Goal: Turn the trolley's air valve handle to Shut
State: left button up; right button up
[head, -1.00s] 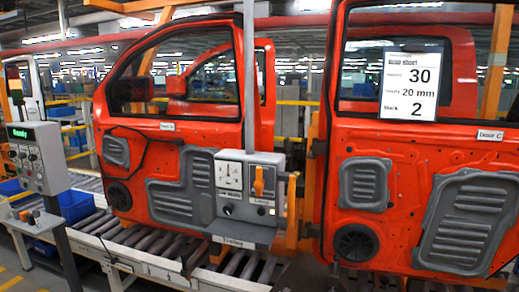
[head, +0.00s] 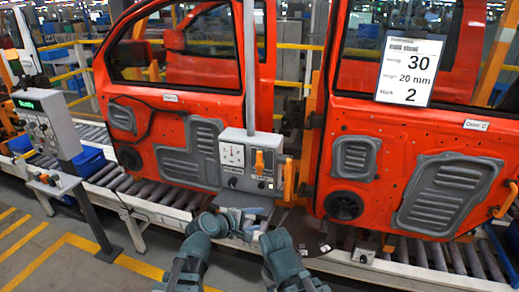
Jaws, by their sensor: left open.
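The trolley's grey control box (head: 235,176) is mounted on a pole in front of the red door, in the middle of the view. The air valve handle (head: 259,162) is orange and stands upright on the right half of the box. Its labels are too small to read. My left gripper (head: 250,217) is below the box, open and empty, apart from the handle. My right arm (head: 283,258) reaches up at the bottom centre; I cannot make out its gripper's fingers.
A red door (head: 405,135) with a paper sheet (head: 409,70) hangs at right. A roller conveyor (head: 160,200) runs below the doors. A grey control box on a post (head: 48,126) stands at left. Clear floor (head: 45,245) with yellow lines lies at lower left.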

pick_arm(q)
jog(key=w+r+n+t+h, duration=0.1)
jog(key=w+r+n+t, duration=0.3)
jog(key=r+n, duration=0.35)
jog(key=n+t+y, duration=0.3)
jog(key=n+t, duration=0.1)
jog(key=n, duration=0.9)
send_near(259, 156)
jog(key=x, duration=1.1)
grip_shut()
